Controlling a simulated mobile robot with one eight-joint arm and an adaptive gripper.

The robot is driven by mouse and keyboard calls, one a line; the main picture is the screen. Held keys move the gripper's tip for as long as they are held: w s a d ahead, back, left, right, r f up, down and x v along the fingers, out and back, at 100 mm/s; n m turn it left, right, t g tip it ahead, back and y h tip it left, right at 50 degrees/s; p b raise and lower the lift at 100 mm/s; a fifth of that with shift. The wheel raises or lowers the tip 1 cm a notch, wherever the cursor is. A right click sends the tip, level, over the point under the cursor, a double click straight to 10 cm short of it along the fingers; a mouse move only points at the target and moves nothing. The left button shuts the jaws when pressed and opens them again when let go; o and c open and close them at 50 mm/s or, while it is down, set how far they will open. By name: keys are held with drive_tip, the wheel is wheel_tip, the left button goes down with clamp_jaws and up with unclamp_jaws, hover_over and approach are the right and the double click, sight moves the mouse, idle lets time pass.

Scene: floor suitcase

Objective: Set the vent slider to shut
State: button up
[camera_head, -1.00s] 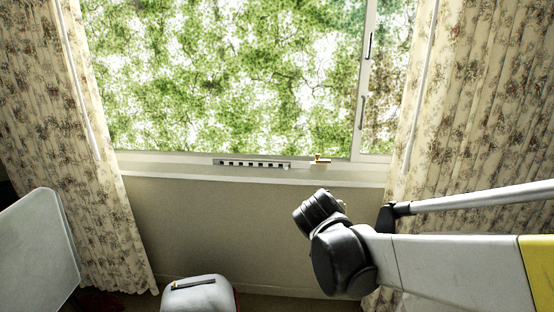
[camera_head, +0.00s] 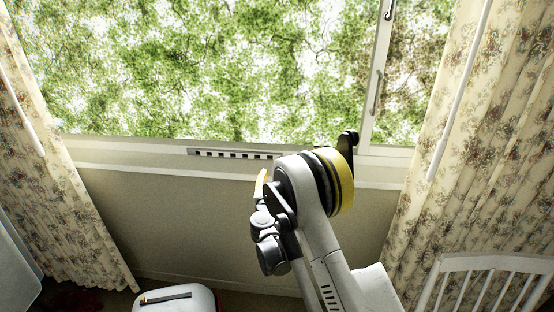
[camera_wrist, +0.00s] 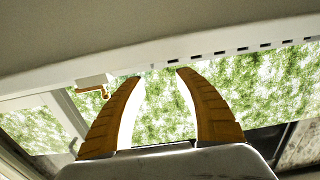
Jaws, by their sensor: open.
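The vent strip (camera_head: 231,155) is a pale bar with a row of dark slots, along the bottom of the window frame. Its right end is hidden behind my arm in the head view. In the wrist view, the slotted strip (camera_wrist: 222,51) runs along the upper right. A small brass handle on a white block (camera_wrist: 92,84) shows left of it; whether it is the slider I cannot tell. My gripper (camera_wrist: 158,75) is open and empty, its two yellow-brown fingers apart near the window frame. In the head view, my gripper (camera_head: 262,182) is mostly hidden by my arm.
The windowsill (camera_head: 130,165) juts out below the frame. Floral curtains (camera_head: 60,180) hang at both sides. A white suitcase (camera_head: 180,298) stands below, and a white slatted chair back (camera_head: 490,265) is at lower right. The wall under the sill is clear on the left.

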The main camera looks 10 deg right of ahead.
drive_tip(key=b+x, duration=0.2)
drive_tip(key=x, duration=0.6)
drive_tip(key=shift+w+d+f+b, duration=0.1)
drive_tip(key=shift+w+d+b, duration=0.05)
drive_tip(key=shift+w+b, duration=0.2)
drive_tip(key=shift+w, duration=0.25)
